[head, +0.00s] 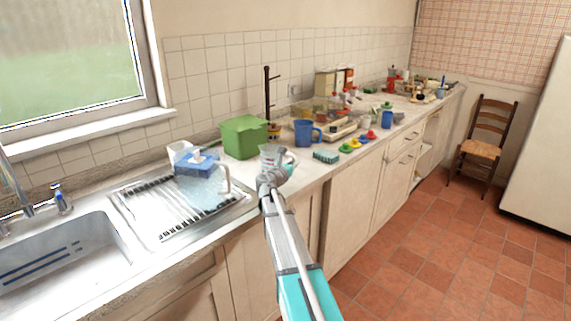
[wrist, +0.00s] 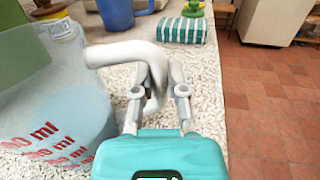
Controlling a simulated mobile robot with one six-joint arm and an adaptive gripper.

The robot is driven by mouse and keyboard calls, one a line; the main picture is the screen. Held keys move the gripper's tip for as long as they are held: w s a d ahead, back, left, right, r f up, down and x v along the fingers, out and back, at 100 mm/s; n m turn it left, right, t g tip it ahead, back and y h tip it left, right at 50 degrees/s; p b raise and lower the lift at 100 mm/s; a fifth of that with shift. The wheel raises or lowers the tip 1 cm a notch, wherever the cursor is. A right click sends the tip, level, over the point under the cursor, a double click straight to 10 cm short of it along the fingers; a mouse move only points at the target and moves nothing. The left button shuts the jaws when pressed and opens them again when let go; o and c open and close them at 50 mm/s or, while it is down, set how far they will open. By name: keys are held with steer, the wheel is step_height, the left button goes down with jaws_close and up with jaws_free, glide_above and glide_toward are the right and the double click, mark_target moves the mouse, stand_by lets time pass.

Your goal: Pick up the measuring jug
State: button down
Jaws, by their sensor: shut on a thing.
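The measuring jug (head: 268,156) is clear with a pale handle and stands at the counter's front part, just right of the drainer. In the wrist view the jug (wrist: 58,105) fills the left side, its red "ml" markings showing and its white handle (wrist: 122,53) reaching right to my fingers. My gripper (wrist: 158,84) is shut on this handle; it also shows in the head view (head: 282,174), at the jug's right side. The jug looks upright. Whether its base touches the counter is hidden by my gripper and arm.
The drainer (head: 150,205) holds a blue-white box (head: 196,165) and a clear pitcher (head: 206,188). Floor in front is clear.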

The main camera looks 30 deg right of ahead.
steer(key=shift+r+p, duration=0.35)
steer(key=shift+r+p, duration=1.4)
steer(key=s+a+r+p, duration=0.5)
steer(key=s+r+p, duration=0.4)
steer(key=s, duration=0.3)
steer(key=shift+s+r, duration=0.2)
steer(key=shift+s, duration=0.2)
steer(key=shift+s+a, duration=0.1)
steer(key=shift+d, duration=0.2)
stand_by(1.0)
